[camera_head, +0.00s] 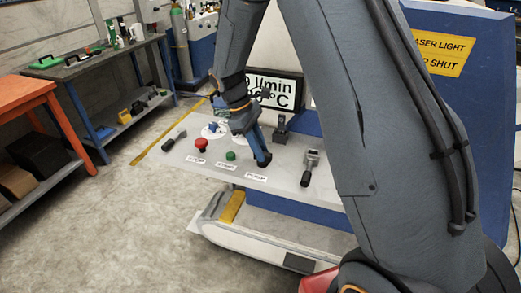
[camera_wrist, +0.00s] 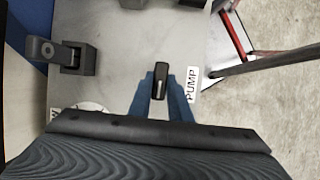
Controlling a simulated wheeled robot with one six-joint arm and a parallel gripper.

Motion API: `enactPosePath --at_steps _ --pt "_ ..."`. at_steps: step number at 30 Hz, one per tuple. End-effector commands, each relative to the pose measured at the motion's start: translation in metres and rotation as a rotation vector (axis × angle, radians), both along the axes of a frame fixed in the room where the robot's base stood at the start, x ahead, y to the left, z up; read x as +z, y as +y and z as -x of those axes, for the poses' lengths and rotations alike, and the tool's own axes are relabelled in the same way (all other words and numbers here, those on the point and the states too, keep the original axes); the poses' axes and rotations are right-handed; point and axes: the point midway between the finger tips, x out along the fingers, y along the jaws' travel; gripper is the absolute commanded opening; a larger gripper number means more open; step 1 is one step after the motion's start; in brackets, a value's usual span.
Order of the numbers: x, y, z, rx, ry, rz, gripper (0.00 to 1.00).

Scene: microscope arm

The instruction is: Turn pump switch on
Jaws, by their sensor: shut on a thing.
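The pump switch (camera_wrist: 161,80) is a small dark knob with a pale line on its top, beside the white PUMP label (camera_wrist: 191,84) in the wrist view. My gripper (camera_wrist: 160,88) has its blue fingers on both sides of the knob, closed on it. In the head view my gripper (camera_head: 263,158) reaches down to the grey panel (camera_head: 285,182), near a small white label (camera_head: 256,177). There its fingers mostly hide the knob.
A green button (camera_head: 231,155) and a red button (camera_head: 200,145) are left of my gripper. A lever with a dark handle (camera_head: 310,166) stands to the right. A dark bracket (camera_head: 281,125) is behind. A display (camera_head: 278,91) stands at the panel's back.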

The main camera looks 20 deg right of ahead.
Motion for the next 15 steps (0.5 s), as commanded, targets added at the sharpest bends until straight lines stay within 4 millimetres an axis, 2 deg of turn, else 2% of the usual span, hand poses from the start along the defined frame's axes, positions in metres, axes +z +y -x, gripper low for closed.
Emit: enactPosePath --at_steps 1,2,4,15 --pt "0.0 0.0 0.0001 -0.002 0.0 0.0 0.0" --pt "0.0001 -0.0001 0.0002 -0.002 0.0 0.0 0.22" --pt "0.0001 -0.0001 0.0001 -0.001 0.0 0.0 0.34" --pt "0.0033 0.0011 -0.0013 -0.001 -0.002 0.0 0.36"
